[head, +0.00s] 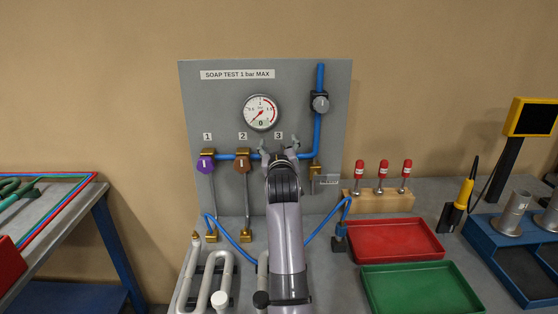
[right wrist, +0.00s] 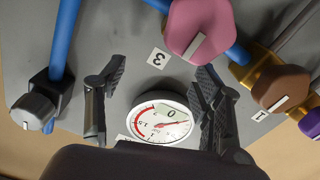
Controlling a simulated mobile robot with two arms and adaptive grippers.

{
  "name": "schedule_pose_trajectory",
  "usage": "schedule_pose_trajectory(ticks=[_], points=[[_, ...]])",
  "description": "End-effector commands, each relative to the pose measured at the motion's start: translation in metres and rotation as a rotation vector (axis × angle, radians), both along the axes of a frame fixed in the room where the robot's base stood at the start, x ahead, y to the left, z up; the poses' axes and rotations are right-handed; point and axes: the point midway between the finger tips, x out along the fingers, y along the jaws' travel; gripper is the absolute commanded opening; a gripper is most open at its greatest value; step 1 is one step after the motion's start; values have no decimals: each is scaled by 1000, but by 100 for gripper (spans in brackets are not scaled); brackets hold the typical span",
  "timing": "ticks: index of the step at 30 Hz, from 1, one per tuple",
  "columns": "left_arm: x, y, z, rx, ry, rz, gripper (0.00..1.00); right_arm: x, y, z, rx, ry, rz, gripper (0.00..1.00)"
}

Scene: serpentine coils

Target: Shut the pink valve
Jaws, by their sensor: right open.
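The pink valve knob (right wrist: 200,28) shows at the top of the right wrist view, with a white bar mark slanted across its face. In the head view it is hidden behind my right gripper, under the label 3. My right gripper (head: 279,146) is open in front of the grey panel (head: 225,105). In the right wrist view its two fingers (right wrist: 155,85) stand wide apart with nothing held. The pink knob lies beyond the fingertips, nearer the right finger; I cannot tell whether they touch. My left gripper is in neither view.
A purple knob (head: 206,165) and a brown knob (head: 241,164) sit left of my arm. A grey knob (head: 320,103) is upper right on the blue pipe (head: 318,132), beside a gauge (head: 261,113). Red (head: 438,249) and green trays lie lower right.

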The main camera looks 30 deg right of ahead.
Motion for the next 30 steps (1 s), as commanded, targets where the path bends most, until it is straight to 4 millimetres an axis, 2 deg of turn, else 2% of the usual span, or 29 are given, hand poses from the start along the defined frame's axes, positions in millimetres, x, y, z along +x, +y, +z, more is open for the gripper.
schedule_pose_trajectory(ticks=[3, 9, 26, 30], points=[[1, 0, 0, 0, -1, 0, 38, 0, 0, 22, -2, -2, 1, 61], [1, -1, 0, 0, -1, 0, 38, 0, 0, 41, 1, 0, 1, 61], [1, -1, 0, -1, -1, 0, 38, 0, 0, 43, 1, 1, 2, 61], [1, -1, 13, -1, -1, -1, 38, 0, 1, 56, 1, 1, 1, 61]])
